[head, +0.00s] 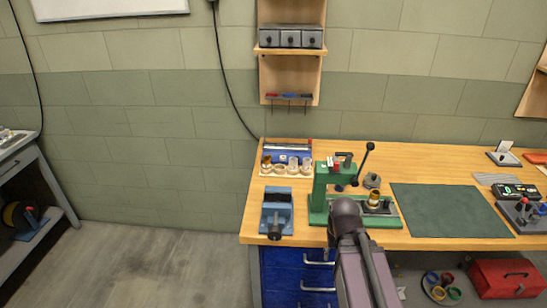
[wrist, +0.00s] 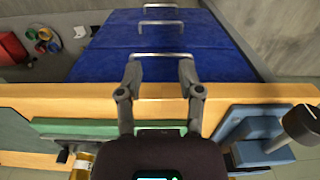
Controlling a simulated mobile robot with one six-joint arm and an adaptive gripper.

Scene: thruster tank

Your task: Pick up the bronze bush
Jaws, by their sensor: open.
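A bronze-gold cylinder (head: 375,198), which looks like a bush, stands on the base of the green arbor press (head: 318,200). Several small ring-like pieces sit in a pale tray (head: 286,184) behind the vise, one of them dark bronze (head: 267,162); I cannot tell for sure which piece is the bronze bush. In the wrist view a gold cylinder (wrist: 83,165) shows at the lower left, partly cut off. My gripper (wrist: 158,72) is open and empty, its fingers apart over the bench's front edge, away from these pieces. My arm hides the gripper in the head view.
A blue vise (head: 277,212) stands left of the press, and a lever rises from the press. A dark green mat (head: 450,210) lies clear to the right. Blue drawers (head: 290,277) with handles are under the wooden bench (head: 425,158). A red toolbox (head: 503,278) sits below.

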